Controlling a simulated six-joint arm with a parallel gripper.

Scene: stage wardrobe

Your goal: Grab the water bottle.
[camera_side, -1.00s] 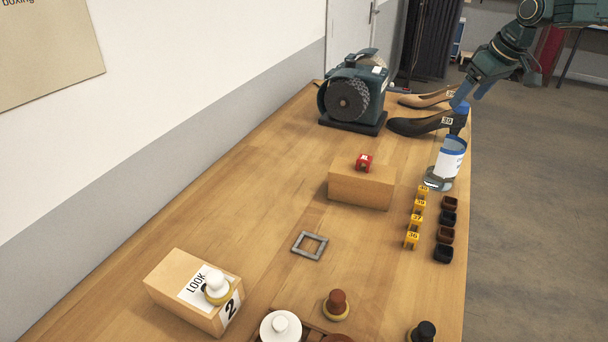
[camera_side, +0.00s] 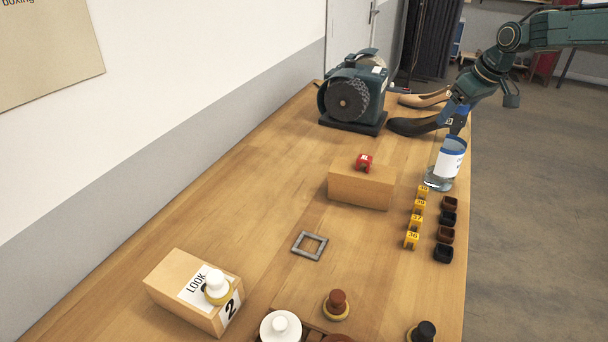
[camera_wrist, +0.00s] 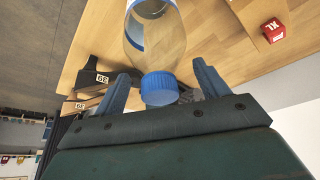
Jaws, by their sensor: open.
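The water bottle (camera_side: 443,167) is clear with a white and blue label and stands at the right edge of the wooden table. In the wrist view the bottle (camera_wrist: 155,38) shows its blue cap (camera_wrist: 159,88) nearest to me. My gripper (camera_side: 455,122) is open above and behind the bottle in the side view. In the wrist view its two blue fingers (camera_wrist: 162,86) stand apart, one on each side of the cap. No contact with the bottle is visible. The bottle's top is partly hidden by my gripper in the side view.
Two shoes, one black (camera_side: 413,126) and one beige (camera_side: 424,98), lie just behind the bottle. A green grinding machine (camera_side: 354,93) stands further left. A wooden block (camera_side: 360,188) with a red marker (camera_side: 364,162) and yellow number tags (camera_side: 417,218) are in front.

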